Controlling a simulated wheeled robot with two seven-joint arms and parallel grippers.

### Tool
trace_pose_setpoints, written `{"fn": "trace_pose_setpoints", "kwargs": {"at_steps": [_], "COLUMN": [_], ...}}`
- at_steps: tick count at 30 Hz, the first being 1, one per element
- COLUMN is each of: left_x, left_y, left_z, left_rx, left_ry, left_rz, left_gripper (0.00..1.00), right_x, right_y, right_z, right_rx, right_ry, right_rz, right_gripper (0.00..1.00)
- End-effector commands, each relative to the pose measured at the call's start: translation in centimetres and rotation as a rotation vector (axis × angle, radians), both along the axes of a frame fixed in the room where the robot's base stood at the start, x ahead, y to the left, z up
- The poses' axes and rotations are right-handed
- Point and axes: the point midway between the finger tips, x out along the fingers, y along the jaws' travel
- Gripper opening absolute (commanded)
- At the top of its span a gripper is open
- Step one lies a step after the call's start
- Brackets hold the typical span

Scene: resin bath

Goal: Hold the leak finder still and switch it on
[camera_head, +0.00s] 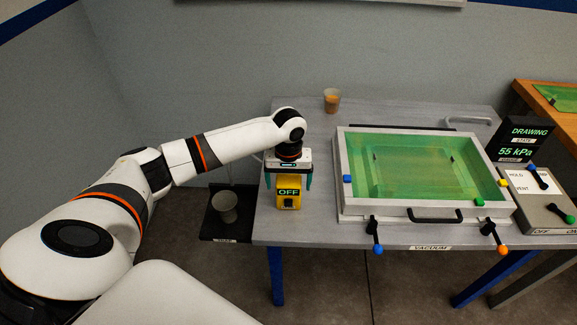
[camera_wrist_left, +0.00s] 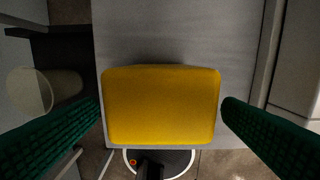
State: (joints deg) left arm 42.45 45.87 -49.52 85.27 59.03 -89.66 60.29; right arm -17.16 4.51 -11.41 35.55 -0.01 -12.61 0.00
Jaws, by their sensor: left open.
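The leak finder (camera_head: 289,195) is a small yellow box with a display reading OFF. It stands near the left front edge of the grey table. In the left wrist view its plain yellow top (camera_wrist_left: 160,105) fills the middle. My left gripper (camera_head: 288,182) points down over it. Its two green fingers stand apart, one on each side of the box. In the left wrist view a narrow gap shows on both sides, so the fingers do not appear to touch it. My right gripper is not in view.
A grey-framed tray (camera_head: 412,213) with a green inside stands right of the leak finder. A display (camera_head: 522,140) reads DRAWING, 55 kPa. A lever panel (camera_head: 540,205) is at the far right. An amber cup (camera_head: 332,101) stands at the back. A grey cup (camera_head: 225,207) sits on a low black shelf at left.

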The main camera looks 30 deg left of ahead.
Motion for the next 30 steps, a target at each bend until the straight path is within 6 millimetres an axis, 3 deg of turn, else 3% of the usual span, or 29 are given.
{"fn": "trace_pose_setpoints", "kwargs": {"at_steps": [6, 17, 27, 30], "left_x": [0.0, 0.0, 0.0, 0.0], "left_y": [0.0, 0.0, 0.0, 0.0], "left_z": [-2.4, -3.0, -2.9, -2.9], "left_rx": [0.001, 0.001, 0.001, 0.001], "left_ry": [0.001, -0.001, -0.002, -0.002], "left_rz": [0.0, -0.001, -0.001, -0.001], "left_gripper": [0.89, 0.89, 0.37, 0.36], "right_x": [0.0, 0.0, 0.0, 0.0], "right_y": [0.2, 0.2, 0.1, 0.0], "right_z": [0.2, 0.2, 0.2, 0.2], "right_rx": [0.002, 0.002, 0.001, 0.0], "right_ry": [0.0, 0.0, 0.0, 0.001], "right_rz": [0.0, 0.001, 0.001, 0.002], "right_gripper": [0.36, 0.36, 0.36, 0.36]}}
